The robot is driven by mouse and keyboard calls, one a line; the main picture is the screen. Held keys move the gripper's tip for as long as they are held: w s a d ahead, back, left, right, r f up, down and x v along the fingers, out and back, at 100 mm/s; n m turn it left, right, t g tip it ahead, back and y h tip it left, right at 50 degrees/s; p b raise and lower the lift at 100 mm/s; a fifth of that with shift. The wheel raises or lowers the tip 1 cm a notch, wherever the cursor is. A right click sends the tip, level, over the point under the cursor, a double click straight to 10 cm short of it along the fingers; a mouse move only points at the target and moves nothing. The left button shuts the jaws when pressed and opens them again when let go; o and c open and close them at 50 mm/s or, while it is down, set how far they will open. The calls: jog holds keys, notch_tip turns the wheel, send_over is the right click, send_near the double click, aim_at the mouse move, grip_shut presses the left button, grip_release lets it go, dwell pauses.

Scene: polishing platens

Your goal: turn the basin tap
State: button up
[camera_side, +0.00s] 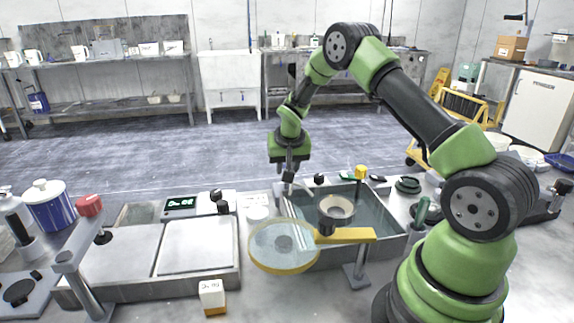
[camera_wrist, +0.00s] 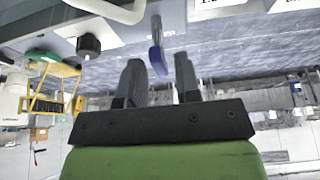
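The basin (camera_side: 385,238) is a grey rectangular tub right of centre in the side view. My gripper (camera_side: 288,178) points down at its back left corner. The tap is mostly hidden there; a small pale part (camera_side: 301,186) shows beside the fingers. In the wrist view, a grey lever with a blue tip (camera_wrist: 157,58) hangs from the top, and a white curved pipe (camera_wrist: 110,10) shows at its upper left. My gripper (camera_wrist: 158,78) is open, with the blue tip appearing between its two dark fingers. I cannot tell whether either finger touches it.
A round yellow-rimmed disc (camera_side: 284,262) and a funnel-like cup (camera_side: 337,207) on a yellow arm (camera_side: 350,235) stand at the basin's front. Two pale platens (camera_side: 198,245) lie left. A black knob (camera_wrist: 88,44) is near the lever.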

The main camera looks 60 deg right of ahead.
jog(key=shift+o, duration=0.2)
jog(key=shift+r, duration=0.1)
jog(key=v, duration=0.9)
jog(key=shift+s+a+r, duration=0.15)
jog(key=shift+s+r, duration=0.05)
jog(key=shift+r, duration=0.15)
jog(key=s+a+r+n+t+y, duration=0.2)
jog(key=s+a+r, duration=0.6)
jog(key=a+r, duration=0.3)
jog(key=s+a+r+n+t+y, duration=0.1)
jog(key=s+a, duration=0.3)
jog(key=s, duration=0.3)
jog(key=s+a+r+n+t+y, duration=0.1)
jog(key=s+a+n+y, duration=0.1)
jog(key=s+a, duration=0.2)
jog(key=s, duration=0.3)
jog(key=shift+w+r, duration=0.1)
jog(key=shift+r, duration=0.05)
